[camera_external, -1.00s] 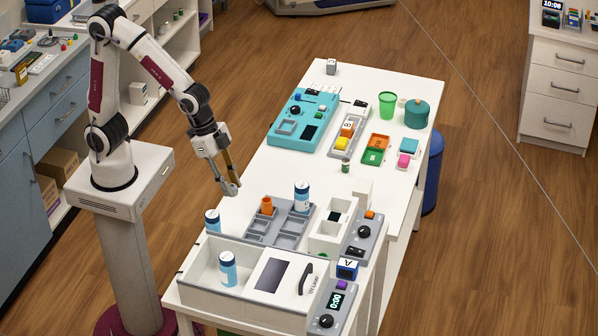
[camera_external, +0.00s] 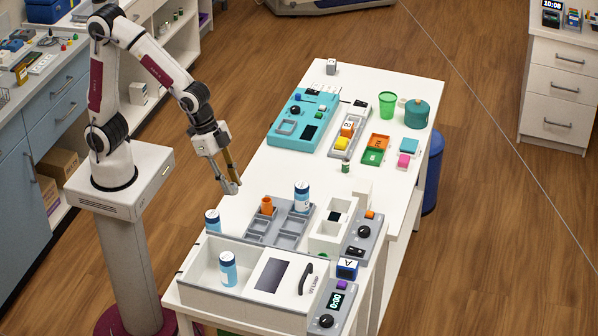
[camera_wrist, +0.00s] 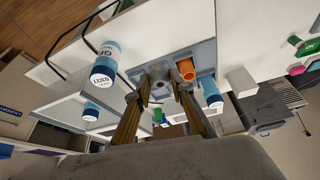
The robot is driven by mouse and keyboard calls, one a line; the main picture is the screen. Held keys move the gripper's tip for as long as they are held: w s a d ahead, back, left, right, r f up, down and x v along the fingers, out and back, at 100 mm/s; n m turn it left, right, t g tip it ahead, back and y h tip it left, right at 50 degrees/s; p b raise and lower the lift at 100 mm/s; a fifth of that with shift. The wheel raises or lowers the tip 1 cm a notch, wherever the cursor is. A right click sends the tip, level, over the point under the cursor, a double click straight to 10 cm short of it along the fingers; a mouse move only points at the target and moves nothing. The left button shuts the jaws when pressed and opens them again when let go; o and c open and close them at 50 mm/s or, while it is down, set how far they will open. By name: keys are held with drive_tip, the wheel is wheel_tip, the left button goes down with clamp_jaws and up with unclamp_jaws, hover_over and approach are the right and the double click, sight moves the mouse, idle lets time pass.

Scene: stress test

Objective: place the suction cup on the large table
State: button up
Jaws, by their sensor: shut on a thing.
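My gripper (camera_external: 230,187) hangs above the white large table (camera_external: 277,155), near its left edge and just behind the grey compartment tray (camera_external: 291,226). In the wrist view, the fingers of my gripper (camera_wrist: 160,92) are closed around a small grey piece (camera_wrist: 160,80), seemingly the suction cup. Its full shape is partly hidden by the fingertips. In the external view the held piece is too small to make out clearly. The fingertips look clear of the table top.
The tray holds an orange cup (camera_external: 267,206) and a blue-and-white bottle (camera_external: 302,198). Another bottle (camera_external: 212,222) stands left of it. A white box with a dark panel (camera_external: 270,274) is in front. A teal device (camera_external: 303,117) lies behind. Bare table lies between it and the tray.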

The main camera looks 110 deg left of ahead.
drive_tip(key=w+a+f+n+y, duration=0.1)
drive_tip(key=w+a+f+n, duration=0.1)
drive_tip(key=w+a, duration=0.4)
drive_tip(key=w+a+f+n+y, duration=0.1)
drive_tip(key=w+a+f+n, duration=0.2)
drive_tip(key=a, duration=1)
drive_tip(key=w+a+f+n+g+y, duration=0.1)
drive_tip(key=w+a+f+n, duration=0.1)
drive_tip(key=w+a, duration=0.7)
drive_tip(key=shift+a+f+n, duration=0.35)
drive_tip(key=shift+a+n, duration=0.15)
drive_tip(key=shift+n, duration=0.4)
drive_tip(key=shift+f, duration=3.15)
